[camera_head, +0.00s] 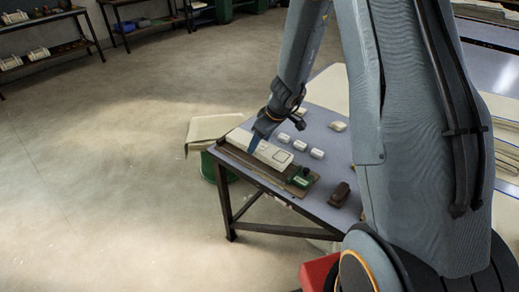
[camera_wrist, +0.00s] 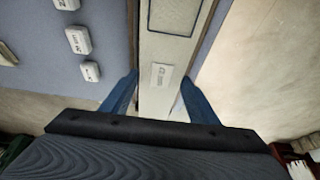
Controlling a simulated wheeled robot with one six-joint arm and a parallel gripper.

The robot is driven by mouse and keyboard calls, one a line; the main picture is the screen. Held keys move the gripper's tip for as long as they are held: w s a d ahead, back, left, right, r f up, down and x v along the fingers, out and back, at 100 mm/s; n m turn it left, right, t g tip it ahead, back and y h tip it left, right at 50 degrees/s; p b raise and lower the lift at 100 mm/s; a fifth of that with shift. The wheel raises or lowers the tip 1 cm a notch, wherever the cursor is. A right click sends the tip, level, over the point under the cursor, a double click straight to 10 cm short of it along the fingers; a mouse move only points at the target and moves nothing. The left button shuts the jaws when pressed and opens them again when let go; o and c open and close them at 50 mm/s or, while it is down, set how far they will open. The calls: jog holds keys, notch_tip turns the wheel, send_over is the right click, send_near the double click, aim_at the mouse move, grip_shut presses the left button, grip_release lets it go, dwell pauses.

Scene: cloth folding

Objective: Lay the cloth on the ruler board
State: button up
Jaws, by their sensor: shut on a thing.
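The cloth (camera_head: 266,152) is a long cream-white strip with a grey-outlined rectangle near one end. It lies along the brown ruler board (camera_head: 297,190), whose dark edges show beside it. In the wrist view the cloth (camera_wrist: 167,45) runs away from me between two blue fingers and bears a small printed label. My gripper (camera_head: 254,148) points down at the far-left part of the cloth, and its fingers (camera_wrist: 160,78) are shut on it. The finger contact is partly hidden, and I cannot tell whether the whole cloth touches the board.
A green block (camera_head: 301,178) sits at the board's near end. Several small white labelled blocks (camera_head: 317,153) and a dark brown block (camera_head: 339,194) are on the blue-grey table (camera_head: 321,199). A green bin (camera_head: 208,167) stands beyond the table's left edge. The floor at left is open.

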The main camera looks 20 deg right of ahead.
aim_at(261, 146)
jog(key=shift+f, duration=1.5)
jog(key=shift+f+b, duration=0.1)
jog(key=shift+b, duration=0.25)
jog(key=o, duration=1.1)
